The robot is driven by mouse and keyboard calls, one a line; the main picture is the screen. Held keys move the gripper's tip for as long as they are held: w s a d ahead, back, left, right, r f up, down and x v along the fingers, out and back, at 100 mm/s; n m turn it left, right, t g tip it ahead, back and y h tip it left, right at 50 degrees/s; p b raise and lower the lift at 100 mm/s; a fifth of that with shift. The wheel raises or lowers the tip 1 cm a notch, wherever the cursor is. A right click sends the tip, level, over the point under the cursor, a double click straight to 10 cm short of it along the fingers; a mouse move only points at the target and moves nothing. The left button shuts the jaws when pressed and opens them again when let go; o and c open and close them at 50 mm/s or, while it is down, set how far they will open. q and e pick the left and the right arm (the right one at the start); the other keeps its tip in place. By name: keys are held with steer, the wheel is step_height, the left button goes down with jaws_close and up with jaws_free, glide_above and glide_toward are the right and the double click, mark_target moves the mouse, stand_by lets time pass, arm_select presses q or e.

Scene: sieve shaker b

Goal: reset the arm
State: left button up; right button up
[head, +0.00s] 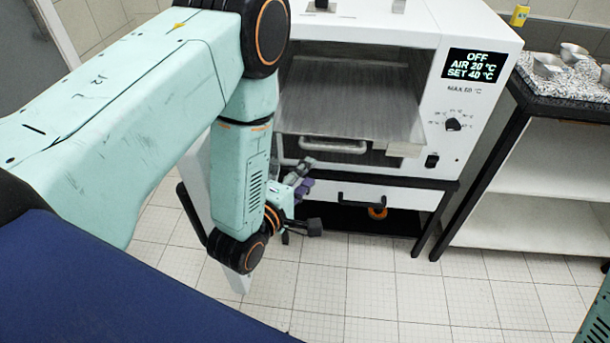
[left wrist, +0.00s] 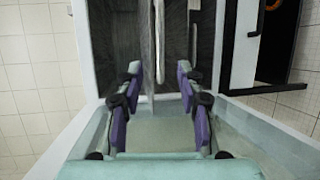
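My left arm comes in from the left in the head view and bends down in front of a white oven (head: 490,30). My left gripper (head: 306,198) is low, just in front of the oven's lower front. In the left wrist view the gripper (left wrist: 158,72) has its two purple-padded fingers well apart, with nothing clearly held between them. My right gripper is not in view.
The oven display (head: 474,66) reads OFF, AIR 20 °C, SET 40 °C. A white drawer with a black handle (head: 361,200) is below. An orange ring (head: 377,212) lies underneath. A shelf unit with a speckled top (head: 567,82) carries metal cups at right. The tiled floor in front is clear.

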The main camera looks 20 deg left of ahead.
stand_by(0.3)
arm_select(q)
steer(key=s+a+f+m+g+y, duration=0.1)
steer(key=s+a+f+m+g, duration=0.1)
steer(key=s+f+m+g, duration=1)
steer(key=s+m, duration=0.1)
steer(key=s, duration=0.6)
steer(key=s+a+f+m+g+y, duration=0.1)
steer(key=s+f+m+g, duration=0.1)
steer(key=s, duration=0.9)
steer(key=shift+s+f+m+g, duration=0.25)
steer(key=shift+f+m+g, duration=0.15)
steer(key=shift+m+g, duration=0.55)
